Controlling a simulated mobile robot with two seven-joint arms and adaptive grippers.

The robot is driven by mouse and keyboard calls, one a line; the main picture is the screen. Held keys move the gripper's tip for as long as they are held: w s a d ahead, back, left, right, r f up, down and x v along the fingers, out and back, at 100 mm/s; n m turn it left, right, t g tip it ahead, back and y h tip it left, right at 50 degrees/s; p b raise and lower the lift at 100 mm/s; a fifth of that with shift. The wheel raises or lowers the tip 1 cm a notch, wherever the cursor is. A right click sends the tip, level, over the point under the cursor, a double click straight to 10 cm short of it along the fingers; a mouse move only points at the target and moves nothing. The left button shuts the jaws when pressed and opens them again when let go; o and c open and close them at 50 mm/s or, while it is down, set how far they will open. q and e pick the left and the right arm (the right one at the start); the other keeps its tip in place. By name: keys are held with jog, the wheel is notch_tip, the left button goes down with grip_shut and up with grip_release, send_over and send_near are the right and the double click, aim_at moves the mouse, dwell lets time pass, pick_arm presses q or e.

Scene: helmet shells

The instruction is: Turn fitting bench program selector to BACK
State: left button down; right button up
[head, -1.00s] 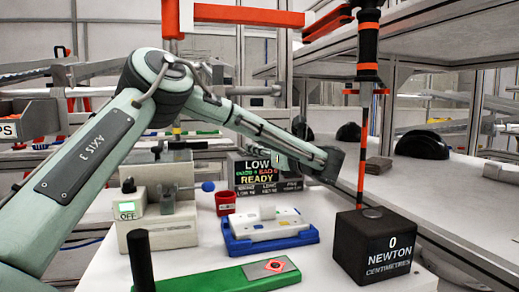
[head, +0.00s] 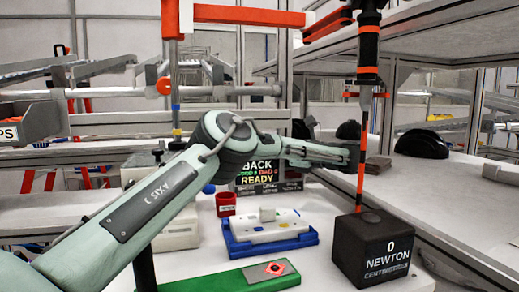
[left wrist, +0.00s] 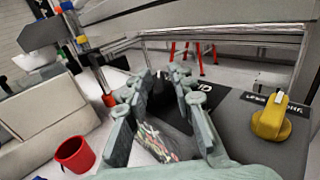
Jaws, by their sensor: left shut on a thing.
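The fitting bench display (head: 262,172) reads BACK in its top line and READY below, in the head view. Its dark box also shows in the left wrist view (left wrist: 225,108), with a yellow knob (left wrist: 270,118) on top, right of my fingers. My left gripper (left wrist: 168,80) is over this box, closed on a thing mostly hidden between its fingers. I take it to be the program selector, but cannot see its pointer. My right gripper is not in view.
A red cup (head: 226,204) stands left of the display. A blue tray (head: 235,246) with a white part, a green board (head: 225,278) and a black torque tester (head: 371,250) are nearer. A hanging orange-banded tool (head: 368,60) stands close right of my arm.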

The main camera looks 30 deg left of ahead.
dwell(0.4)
pick_arm(q)
jog(key=c, duration=1.6)
grip_release()
